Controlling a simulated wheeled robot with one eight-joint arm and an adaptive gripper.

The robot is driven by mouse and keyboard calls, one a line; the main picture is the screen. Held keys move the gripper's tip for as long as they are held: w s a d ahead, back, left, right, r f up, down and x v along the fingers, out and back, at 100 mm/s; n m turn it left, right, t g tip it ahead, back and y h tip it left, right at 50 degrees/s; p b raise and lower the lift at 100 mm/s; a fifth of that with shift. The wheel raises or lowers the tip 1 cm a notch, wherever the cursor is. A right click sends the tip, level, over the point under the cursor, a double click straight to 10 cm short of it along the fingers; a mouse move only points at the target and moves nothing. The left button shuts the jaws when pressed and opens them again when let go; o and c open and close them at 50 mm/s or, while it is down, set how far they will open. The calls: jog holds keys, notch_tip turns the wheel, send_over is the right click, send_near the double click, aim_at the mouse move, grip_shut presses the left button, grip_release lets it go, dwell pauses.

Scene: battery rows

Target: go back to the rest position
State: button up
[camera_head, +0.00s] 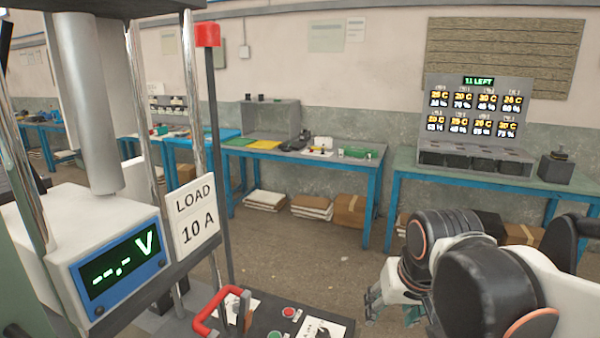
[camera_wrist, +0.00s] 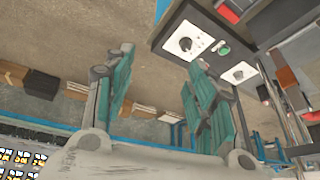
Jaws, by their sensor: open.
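In the wrist view my gripper (camera_wrist: 160,85) shows two teal-padded fingers spread well apart. Only floor and distant furniture show between them, so it is open and empty. Part of the gripper is hidden behind my arm in the head view.
A test stand with a voltage display (camera_head: 118,262), a "LOAD 10 A" sign (camera_head: 195,215) and a red handle (camera_head: 214,312) stands close at left. A charger rack (camera_head: 475,125) sits on the right blue table (camera_head: 420,172). Open floor (camera_head: 300,255) lies between.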

jog(key=s+d+f+t, duration=0.1)
jog(key=s+d+t, duration=0.1)
jog(key=s, duration=0.7)
jog(key=shift+s+d+f+n, duration=0.25)
jog(key=shift+d+n, duration=0.15)
jog(key=shift+d, duration=0.15)
